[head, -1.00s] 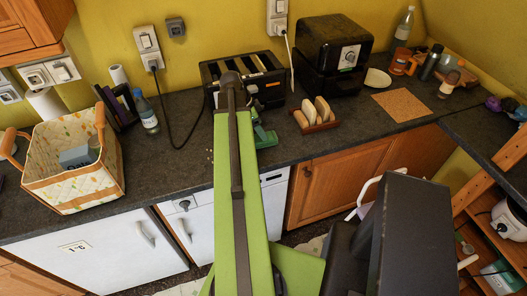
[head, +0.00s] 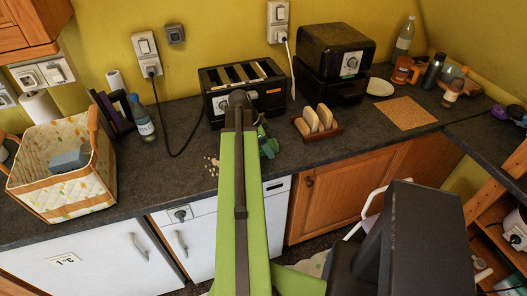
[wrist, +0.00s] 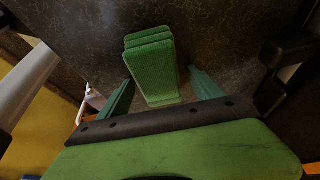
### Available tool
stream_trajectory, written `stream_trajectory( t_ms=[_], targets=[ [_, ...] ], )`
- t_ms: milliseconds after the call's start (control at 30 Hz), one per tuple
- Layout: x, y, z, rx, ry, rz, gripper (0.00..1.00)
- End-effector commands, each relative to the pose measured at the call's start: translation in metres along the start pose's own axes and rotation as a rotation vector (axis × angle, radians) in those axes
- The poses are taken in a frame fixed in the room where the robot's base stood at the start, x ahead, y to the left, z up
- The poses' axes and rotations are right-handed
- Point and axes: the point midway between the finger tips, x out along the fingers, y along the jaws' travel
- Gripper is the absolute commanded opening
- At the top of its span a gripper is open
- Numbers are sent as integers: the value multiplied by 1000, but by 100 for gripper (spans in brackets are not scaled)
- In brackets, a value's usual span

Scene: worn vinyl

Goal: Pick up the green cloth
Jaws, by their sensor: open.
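The green cloth (wrist: 150,68) shows in the wrist view as a thick folded stack with ribbed sides, lying on the dark speckled worktop. My gripper (wrist: 160,80) is open, with one green finger on each side of the cloth's near end. I see gaps between the fingers and the cloth. In the head view my arm covers most of this spot. A small green patch shows at the arm's right side, in front of the toaster, and I cannot tell whether it is cloth or gripper.
The black toaster (head: 243,88) stands just behind my arm. A toast rack (head: 317,124) with bread is to the right, with a cork mat (head: 404,112) beyond. A basket (head: 62,172) and a bottle (head: 142,117) stand left. Crumbs (head: 212,164) lie beside my arm.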

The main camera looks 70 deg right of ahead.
Motion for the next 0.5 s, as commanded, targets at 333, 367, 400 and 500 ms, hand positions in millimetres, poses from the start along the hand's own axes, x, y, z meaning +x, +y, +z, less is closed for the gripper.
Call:
stream_trajectory(
  t_ms=[333, 367, 400, 500],
  targets=[
    [2, 0, 0, 1, 0, 0, 51],
    [2, 0, 0, 1, 0, 0, 47],
    [2, 0, 0, 1, 0, 0, 41],
    [2, 0, 0, 1, 0, 0, 28]
  ],
)
